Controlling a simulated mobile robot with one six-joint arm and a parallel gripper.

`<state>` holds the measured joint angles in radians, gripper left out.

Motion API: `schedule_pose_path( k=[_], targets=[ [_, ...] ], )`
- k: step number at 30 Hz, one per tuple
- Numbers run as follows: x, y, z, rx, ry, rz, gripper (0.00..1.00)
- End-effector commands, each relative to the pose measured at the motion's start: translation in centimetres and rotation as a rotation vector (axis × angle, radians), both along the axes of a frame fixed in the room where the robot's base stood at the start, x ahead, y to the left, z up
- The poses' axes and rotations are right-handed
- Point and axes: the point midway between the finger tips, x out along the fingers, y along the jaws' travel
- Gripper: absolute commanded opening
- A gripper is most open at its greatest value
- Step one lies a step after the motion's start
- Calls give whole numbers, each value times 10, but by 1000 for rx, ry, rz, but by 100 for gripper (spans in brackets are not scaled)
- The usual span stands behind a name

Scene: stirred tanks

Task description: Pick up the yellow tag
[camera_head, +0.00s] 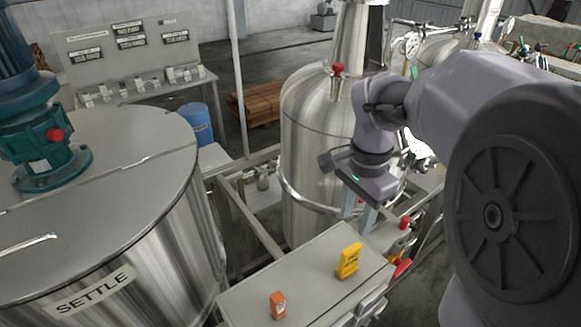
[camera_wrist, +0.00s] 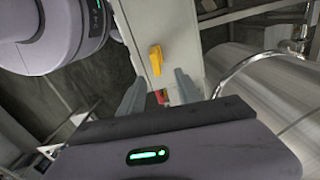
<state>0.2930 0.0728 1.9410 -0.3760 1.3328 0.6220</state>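The yellow tag (camera_head: 348,261) stands on the top of a grey box (camera_head: 300,290) in the head view, near its right side. The yellow tag also shows in the wrist view (camera_wrist: 156,59), beyond my fingertips and between their lines. My gripper (camera_head: 359,213) hangs above and behind the box's far right edge, apart from the tag. In the wrist view my gripper's two fingers (camera_wrist: 158,82) are spread with a gap between them, open and empty.
An orange tag (camera_head: 277,305) stands on the same box, left of the yellow tag. Red knobs (camera_head: 402,266) stick out at the box's right side. A tank labelled SETTLE (camera_head: 150,240) is close on the left. A steel vessel (camera_head: 310,150) rises behind the box.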

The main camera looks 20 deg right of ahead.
Motion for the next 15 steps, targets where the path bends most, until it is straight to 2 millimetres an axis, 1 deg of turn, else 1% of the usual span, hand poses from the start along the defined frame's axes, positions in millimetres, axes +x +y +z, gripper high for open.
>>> schedule_pose_path(
  k=[1, 3, 6, 9, 13, 15],
  targets=[
    [-1, 1, -19, 3, 5, 0, 40],
    [-2, 1, -40, 2, 5, 1, 40],
    [-1, 1, -66, 1, 2, 2, 40],
    [-1, 1, -83, 1, 1, 3, 40],
    [-3, 0, -97, 2, 2, 2, 40],
    [-7, 0, -111, 1, 2, 3, 40]
  ],
)
